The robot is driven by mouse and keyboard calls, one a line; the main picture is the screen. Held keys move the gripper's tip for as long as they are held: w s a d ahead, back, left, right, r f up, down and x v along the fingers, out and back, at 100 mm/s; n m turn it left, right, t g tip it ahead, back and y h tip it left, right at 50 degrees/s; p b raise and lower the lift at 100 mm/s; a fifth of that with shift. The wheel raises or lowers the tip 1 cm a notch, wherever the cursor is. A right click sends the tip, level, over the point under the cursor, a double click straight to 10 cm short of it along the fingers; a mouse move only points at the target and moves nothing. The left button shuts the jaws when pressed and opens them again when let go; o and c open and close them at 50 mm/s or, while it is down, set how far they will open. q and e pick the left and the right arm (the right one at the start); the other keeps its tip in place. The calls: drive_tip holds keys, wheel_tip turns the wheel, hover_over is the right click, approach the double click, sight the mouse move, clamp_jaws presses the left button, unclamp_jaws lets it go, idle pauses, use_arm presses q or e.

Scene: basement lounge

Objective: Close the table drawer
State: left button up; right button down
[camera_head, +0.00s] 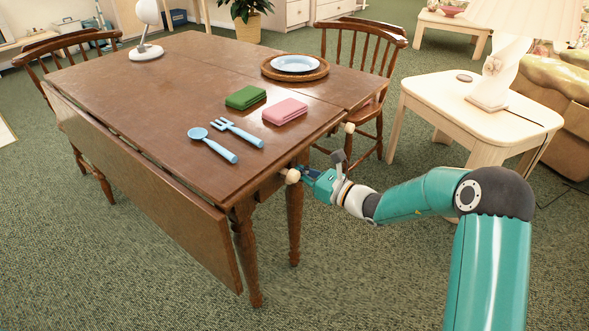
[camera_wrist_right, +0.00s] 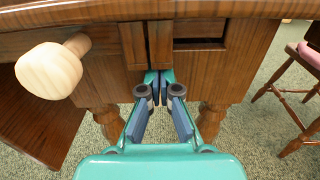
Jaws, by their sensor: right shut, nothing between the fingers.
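The brown wooden table (camera_head: 165,95) has a wooden end panel facing my right arm. A pale round knob (camera_head: 292,176) sticks out there, and it also shows large at the left of the right wrist view (camera_wrist_right: 48,70). The drawer front is mostly hidden in the head view, and I cannot tell how far the drawer stands out. My right gripper (camera_head: 304,173) is shut and empty beside the knob. In the right wrist view its fingertips (camera_wrist_right: 159,76) are together, just below two upright wooden pieces (camera_wrist_right: 147,45) under the tabletop; contact is unclear. My left gripper is not in view.
A second pale knob (camera_head: 349,128) sits further right. A chair (camera_head: 372,45) and side table (camera_head: 455,95) stand right. Carpet in front is clear.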

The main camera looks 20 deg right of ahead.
drive_tip(key=p+v, duration=0.2)
drive_tip(key=v, duration=1)
drive_tip(key=s+a+f+n+g+y, duration=0.2)
drive_tip(key=s+a+f+n+g, duration=0.3)
drive_tip(key=a+f, duration=0.35)
drive_tip(key=s+a+f+n+g+h, duration=0.4)
drive_tip(key=s+a+f+n+g, duration=0.1)
drive_tip(key=s+f+n, duration=0.55)
drive_tip(key=s+a+f+n+g+h, duration=0.3)
drive_tip(key=s+a+f+n+g, duration=0.2)
drive_tip(key=s+f+n, duration=0.6)
wheel_tip(320, 180, up, 29)
drive_tip(key=w+n+p, duration=0.1)
drive_tip(key=p, duration=2.8)
drive_tip(key=shift+w+d+f+p, duration=0.15)
drive_tip(key=shift+w+f+p, duration=0.1)
drive_tip(key=shift+w+p, duration=0.15)
